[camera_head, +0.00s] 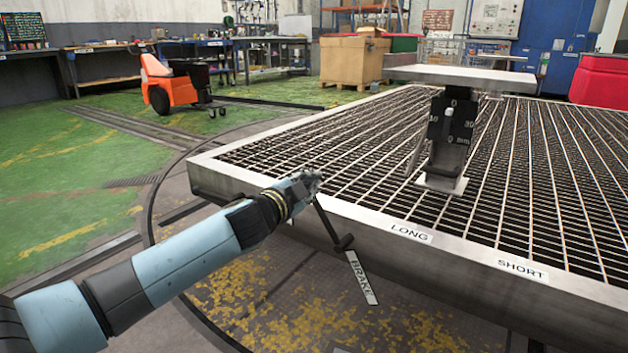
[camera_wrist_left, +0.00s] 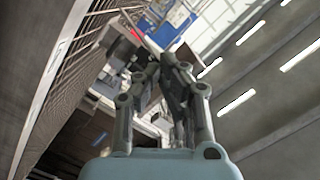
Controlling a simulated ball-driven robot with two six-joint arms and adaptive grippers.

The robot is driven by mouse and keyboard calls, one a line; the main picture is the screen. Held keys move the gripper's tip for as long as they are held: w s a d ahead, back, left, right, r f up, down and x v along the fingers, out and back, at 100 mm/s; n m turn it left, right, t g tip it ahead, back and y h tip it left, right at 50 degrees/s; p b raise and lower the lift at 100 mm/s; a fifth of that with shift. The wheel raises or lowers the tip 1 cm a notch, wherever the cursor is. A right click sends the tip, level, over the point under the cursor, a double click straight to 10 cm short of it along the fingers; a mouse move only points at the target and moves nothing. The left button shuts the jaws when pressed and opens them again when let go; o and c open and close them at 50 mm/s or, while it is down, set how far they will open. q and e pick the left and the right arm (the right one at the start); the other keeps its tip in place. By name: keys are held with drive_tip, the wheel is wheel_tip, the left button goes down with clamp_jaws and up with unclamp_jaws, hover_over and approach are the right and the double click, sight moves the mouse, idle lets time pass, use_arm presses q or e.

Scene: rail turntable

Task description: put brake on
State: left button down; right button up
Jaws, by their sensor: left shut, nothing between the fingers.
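The brake lever (camera_head: 328,222) is a thin dark bar at the near side of the grated turntable. It slants from a dark pivot up to the left. A white tag reading BRAKE (camera_head: 362,278) hangs tilted below the pivot. My left gripper (camera_head: 311,181) is at the lever's upper end, in front of the turntable's edge. Its fingers are shut and empty, and they also show closed together in the left wrist view (camera_wrist_left: 176,85). I cannot tell whether they touch the lever. The lever is not clearly seen in the wrist view. My right gripper is in neither view.
The turntable's metal frame (camera_head: 465,262) carries LONG (camera_head: 409,233) and SHORT (camera_head: 522,269) labels. A dark gauge block (camera_head: 452,118) stands on the grating under a flat plate (camera_head: 460,77). An orange vehicle (camera_head: 170,88) and workbenches stand far back. Green floor at left is open.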

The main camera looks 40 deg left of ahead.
use_arm(q)
drive_tip(key=w+a+f+b, duration=0.2)
drive_tip(key=w+a+f, duration=0.1)
drive_tip(key=w, duration=0.3)
drive_tip(key=shift+w+a+b, duration=0.3)
drive_tip(key=shift+a, duration=0.05)
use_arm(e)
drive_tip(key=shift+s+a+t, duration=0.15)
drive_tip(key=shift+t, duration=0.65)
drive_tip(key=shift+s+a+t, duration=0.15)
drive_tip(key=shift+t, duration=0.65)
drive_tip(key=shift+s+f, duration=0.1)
